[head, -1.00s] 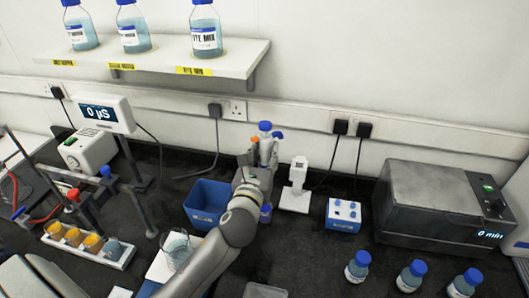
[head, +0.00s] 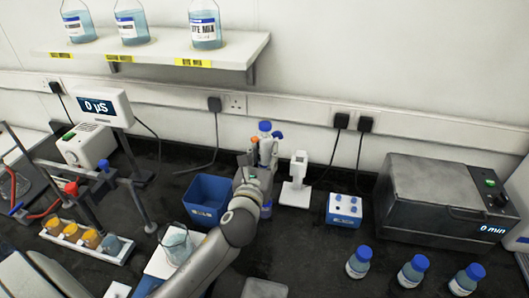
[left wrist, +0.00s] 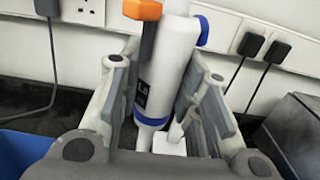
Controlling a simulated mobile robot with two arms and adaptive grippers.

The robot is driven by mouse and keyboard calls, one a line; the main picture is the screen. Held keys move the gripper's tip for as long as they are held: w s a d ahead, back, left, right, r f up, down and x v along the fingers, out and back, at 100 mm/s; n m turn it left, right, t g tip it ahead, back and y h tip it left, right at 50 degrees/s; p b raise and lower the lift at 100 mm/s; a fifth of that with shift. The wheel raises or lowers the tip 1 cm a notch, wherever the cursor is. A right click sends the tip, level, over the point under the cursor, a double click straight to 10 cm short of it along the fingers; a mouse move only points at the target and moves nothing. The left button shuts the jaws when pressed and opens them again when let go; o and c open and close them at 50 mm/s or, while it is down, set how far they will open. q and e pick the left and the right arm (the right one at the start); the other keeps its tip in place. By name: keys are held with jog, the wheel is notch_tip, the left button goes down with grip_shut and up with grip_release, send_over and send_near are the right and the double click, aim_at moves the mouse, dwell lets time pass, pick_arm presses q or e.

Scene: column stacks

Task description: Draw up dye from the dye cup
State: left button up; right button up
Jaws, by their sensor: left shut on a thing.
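My left gripper (head: 254,164) is shut on a white pipette (left wrist: 174,70) with a blue ring, a dark label and an orange piece at its top. In the head view its upper part (head: 265,149) shows above the fingers, standing about upright at the back of the bench; its lower end is hidden. A white rack (head: 87,246) at the left holds several small cups, orange ones and a blue-grey one (head: 112,244). A glass beaker (head: 176,246) of pale liquid stands beside my left arm. I cannot tell which is the dye cup. My right gripper is not in view.
A blue bin (head: 207,200) stands left of the gripper. A white stand (head: 297,182), a small blue-and-white box (head: 344,210) and a large grey machine (head: 435,199) stand to the right. Blue-capped bottles (head: 411,271) line the front right. A shelf (head: 225,57) hangs above.

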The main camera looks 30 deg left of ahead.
aim_at(264, 167)
pick_arm(q)
jog(key=shift+f+b, duration=1.1)
jog(key=shift+f, duration=0.85)
